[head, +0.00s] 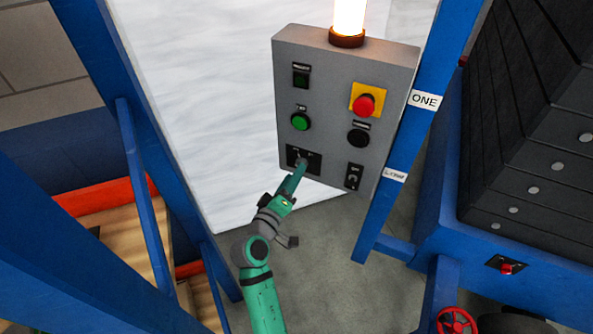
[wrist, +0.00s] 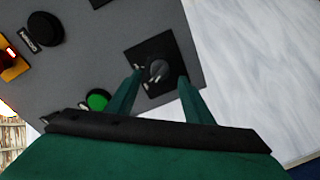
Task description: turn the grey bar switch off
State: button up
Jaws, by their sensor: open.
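The grey bar switch (wrist: 158,69) sits on a black square plate of the grey control panel (head: 330,72). In the wrist view it lies between the tips of my open gripper (wrist: 160,80), one green finger on each side. Contact with the fingers cannot be told. In the head view my gripper (head: 299,172) reaches up to the lower left of the panel, and its tip partly covers the black plate (head: 291,154) and the switch. The exact angle of the bar is hard to make out.
The panel also carries a green button (head: 300,121), a red button on yellow (head: 364,104), a black button (head: 358,138) and another small switch (head: 352,178). A lit lamp (head: 348,18) stands on top. Blue posts (head: 400,135) flank the panel.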

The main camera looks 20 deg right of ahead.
jog(key=v, duration=0.7)
jog(key=shift+f, duration=0.1)
jog(key=s+a+f+n+t+y, duration=0.1)
jog(key=s+a+f+y, duration=0.35)
jog(key=s+f, duration=0.3)
jog(key=s+a+f+n+y, duration=0.1)
jog(key=s+a+f+y, duration=0.35)
jog(key=s+f, duration=0.3)
jog(key=s+a+r+m, duration=0.1)
jog(key=s+r, duration=0.1)
jog(key=s, duration=0.5)
jog(key=s+a+r+m+t+y, duration=0.1)
jog(key=s+r+m, duration=0.1)
jog(key=s, duration=0.5)
jog(key=s+a+r+m+y, duration=0.1)
jog(key=s+r+m, duration=0.1)
jog(key=s, duration=0.6)
jog(key=shift+a+r, duration=0.3)
jog(key=shift+r, duration=0.2)
